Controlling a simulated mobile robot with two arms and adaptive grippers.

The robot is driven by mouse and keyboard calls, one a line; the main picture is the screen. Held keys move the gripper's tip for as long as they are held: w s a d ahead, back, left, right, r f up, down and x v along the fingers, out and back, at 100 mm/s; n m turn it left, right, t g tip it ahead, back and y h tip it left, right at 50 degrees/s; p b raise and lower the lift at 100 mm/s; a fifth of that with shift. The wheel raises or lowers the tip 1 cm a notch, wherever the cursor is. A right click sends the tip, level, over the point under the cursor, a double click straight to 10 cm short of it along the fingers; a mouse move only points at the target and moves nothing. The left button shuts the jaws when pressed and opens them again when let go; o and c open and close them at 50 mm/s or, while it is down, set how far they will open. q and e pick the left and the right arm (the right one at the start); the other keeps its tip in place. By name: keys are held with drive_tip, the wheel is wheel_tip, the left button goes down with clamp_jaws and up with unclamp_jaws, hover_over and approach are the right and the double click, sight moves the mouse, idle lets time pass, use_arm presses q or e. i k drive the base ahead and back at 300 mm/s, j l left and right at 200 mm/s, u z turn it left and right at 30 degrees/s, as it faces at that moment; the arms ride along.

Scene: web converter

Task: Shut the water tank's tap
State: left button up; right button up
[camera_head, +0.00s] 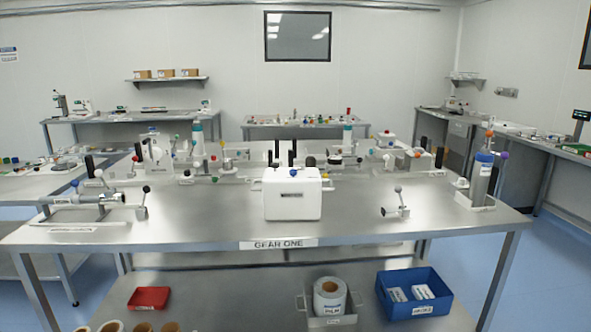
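I cannot make out for certain which thing is the water tank, and I see no clear tap. Neither of my grippers is in view.
The steel table (200,225), labelled "GEAR ONE", has clear space along its front. A clamp-like device (90,205) and a ball-ended lever (142,205) stand at the left. A red tray (149,298), a film roll (329,294) and a blue crate (432,277) lie below.

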sight(293, 172)
drive_tip(key=i+l, duration=0.1)
drive_tip(key=i, duration=0.45)
drive_tip(key=i+l, duration=0.1)
drive_tip(key=i, duration=0.45)
